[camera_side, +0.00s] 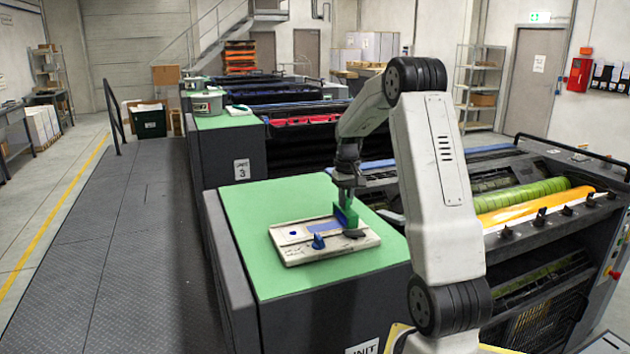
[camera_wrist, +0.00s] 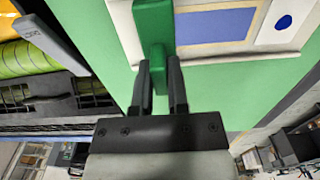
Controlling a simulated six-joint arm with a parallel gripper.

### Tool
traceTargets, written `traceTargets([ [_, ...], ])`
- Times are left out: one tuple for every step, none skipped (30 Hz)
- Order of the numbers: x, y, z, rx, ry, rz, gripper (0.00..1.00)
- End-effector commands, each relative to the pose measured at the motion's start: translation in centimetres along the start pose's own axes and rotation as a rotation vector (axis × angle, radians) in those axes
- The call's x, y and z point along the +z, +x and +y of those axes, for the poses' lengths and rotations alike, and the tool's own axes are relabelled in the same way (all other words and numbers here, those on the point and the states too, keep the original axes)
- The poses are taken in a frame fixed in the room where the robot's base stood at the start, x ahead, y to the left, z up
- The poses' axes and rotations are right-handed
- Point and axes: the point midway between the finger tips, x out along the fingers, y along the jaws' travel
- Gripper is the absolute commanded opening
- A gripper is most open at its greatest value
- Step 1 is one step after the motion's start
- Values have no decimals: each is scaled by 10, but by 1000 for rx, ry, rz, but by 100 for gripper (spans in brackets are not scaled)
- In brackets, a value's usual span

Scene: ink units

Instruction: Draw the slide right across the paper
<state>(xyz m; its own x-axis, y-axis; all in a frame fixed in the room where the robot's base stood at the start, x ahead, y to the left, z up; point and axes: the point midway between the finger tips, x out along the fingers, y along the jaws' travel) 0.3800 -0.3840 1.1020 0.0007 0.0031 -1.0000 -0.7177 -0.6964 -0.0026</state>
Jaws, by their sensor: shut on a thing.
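My gripper (camera_side: 348,181) is shut on the green slide (camera_side: 350,208), which it holds upright at the far right end of the board. The slide's lower side looks blue in the side view. In the wrist view the green slide (camera_wrist: 153,22) stands between the fingers of my gripper (camera_wrist: 160,72). The pale paper (camera_side: 289,238) lies on the off-white board (camera_side: 308,256). Whether the slide's lower edge touches the paper is hidden.
Press rollers (camera_side: 520,194) lie to the right.

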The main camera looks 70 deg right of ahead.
Motion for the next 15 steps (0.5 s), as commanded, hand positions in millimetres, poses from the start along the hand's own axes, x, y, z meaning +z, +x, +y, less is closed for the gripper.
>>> traceTargets([
  [-1,-2,4,8,1,7,0],
  [-1,-2,4,8,2,7,25],
  [-1,-2,4,8,2,7,38],
  [-1,-2,4,8,2,7,48],
  [-1,-2,4,7,2,6,54],
  [-1,-2,4,7,2,6,54],
  [-1,-1,3,6,2,5,54],
  [-1,-1,3,6,1,5,54],
  [-1,-1,3,6,1,4,54],
  [-1,-1,3,5,1,4,54],
  [0,-1,2,5,1,4,54],
  [0,-1,2,5,1,3,54],
  [0,-1,2,5,1,3,54],
  [0,-1,2,4,1,3,54],
  [0,-1,2,4,1,3,54],
])
